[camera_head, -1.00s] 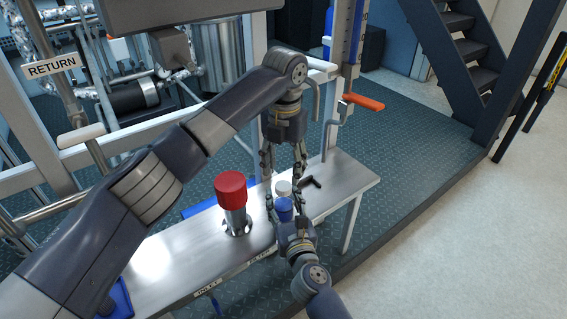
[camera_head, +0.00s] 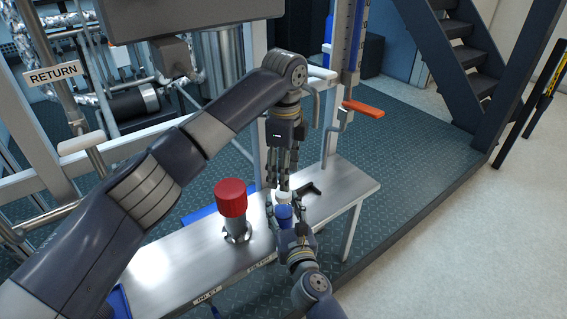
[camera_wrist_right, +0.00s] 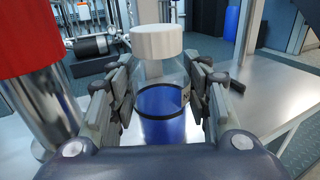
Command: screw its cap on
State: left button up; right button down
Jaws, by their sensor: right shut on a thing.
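A clear bottle with blue liquid (camera_wrist_right: 163,112) stands upright between the fingers of my right gripper (camera_head: 286,222), which is shut on it. The bottle also shows in the head view as a small blue shape (camera_head: 284,212). A white cap (camera_wrist_right: 157,40) sits on top of the bottle and also shows in the head view (camera_head: 283,197). I cannot tell how tight it is. My left gripper (camera_head: 283,187) points straight down just above the cap, its fingers close together. I cannot tell whether they are shut or touch the cap. The bottle's base is hidden.
A metal cylinder with a red top (camera_head: 231,198) stands left of the bottle on the steel bench (camera_head: 185,262). A black angled part (camera_head: 312,189) lies right of the bottle. The bench's right end is clear.

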pick_arm(q)
jog(key=n, duration=0.5)
jog(key=shift+r+n, duration=0.15)
jog(key=shift+n, duration=0.15)
jog(key=n, duration=0.3)
jog(key=shift+r, duration=0.1)
jog(key=n, duration=0.7)
jog(key=shift+r+n, duration=0.2)
jog(key=shift+n, duration=0.1)
jog(key=n, duration=0.5)
jog(key=shift+r, duration=0.15)
jog(key=n, duration=0.3)
jog(key=shift+r+n, duration=0.1)
jog(key=shift+n, duration=0.2)
jog(key=n, duration=0.3)
jog(key=shift+r, duration=0.1)
jog(key=n, duration=0.5)
jog(key=shift+r, duration=0.1)
